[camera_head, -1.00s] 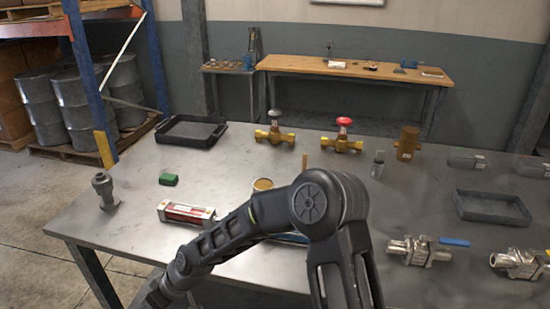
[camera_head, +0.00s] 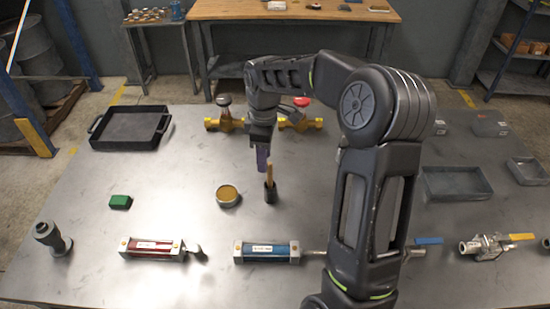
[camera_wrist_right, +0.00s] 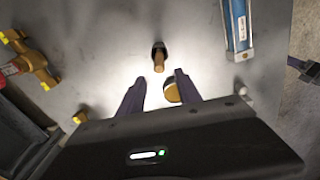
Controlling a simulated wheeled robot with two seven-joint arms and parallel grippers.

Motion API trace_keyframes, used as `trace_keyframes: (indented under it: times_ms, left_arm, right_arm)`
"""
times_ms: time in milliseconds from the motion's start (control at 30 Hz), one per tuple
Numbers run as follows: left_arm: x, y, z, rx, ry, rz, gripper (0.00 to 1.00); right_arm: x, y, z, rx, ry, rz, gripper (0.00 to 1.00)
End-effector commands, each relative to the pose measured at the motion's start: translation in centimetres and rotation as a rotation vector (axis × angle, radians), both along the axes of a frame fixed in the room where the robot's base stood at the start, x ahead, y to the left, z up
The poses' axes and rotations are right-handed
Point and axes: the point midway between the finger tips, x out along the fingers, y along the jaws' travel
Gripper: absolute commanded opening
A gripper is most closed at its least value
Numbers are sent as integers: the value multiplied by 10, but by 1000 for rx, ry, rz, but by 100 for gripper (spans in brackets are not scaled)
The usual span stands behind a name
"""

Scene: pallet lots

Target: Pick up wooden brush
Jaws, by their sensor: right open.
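The wooden brush (camera_head: 270,184) stands upright on the metal table, its light wooden handle pointing up and its dark part at the bottom. My right gripper (camera_head: 262,158) is above it at the handle's top, partly overlapping it in the head view. In the right wrist view, the brush handle (camera_wrist_right: 159,62) lies in line with the gap between the two purple fingers of the right gripper (camera_wrist_right: 160,86), just beyond their tips. The fingers are apart and empty. My left gripper is out of view.
A round tin (camera_head: 228,195) stands close left of the brush. A blue-labelled cylinder (camera_head: 267,252) and a red one (camera_head: 152,249) lie in front. Brass valves (camera_head: 226,121) are behind, partly hidden by my arm. A black tray (camera_head: 130,128) sits back left.

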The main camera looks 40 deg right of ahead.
Motion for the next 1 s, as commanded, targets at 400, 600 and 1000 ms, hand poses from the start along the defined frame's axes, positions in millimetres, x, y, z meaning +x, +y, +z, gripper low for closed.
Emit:
trace_keyframes:
  times_ms: [400, 600, 1000]
  left_arm:
    - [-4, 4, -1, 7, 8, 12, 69]
    - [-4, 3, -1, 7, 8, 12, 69]
    - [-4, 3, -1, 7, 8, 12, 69]
  right_arm:
    - [-9, -11, 3, -9, 18, -18, 41]
    - [-10, -10, -16, -9, 21, -17, 41]
    - [-9, -10, -24, -9, 18, -17, 41]
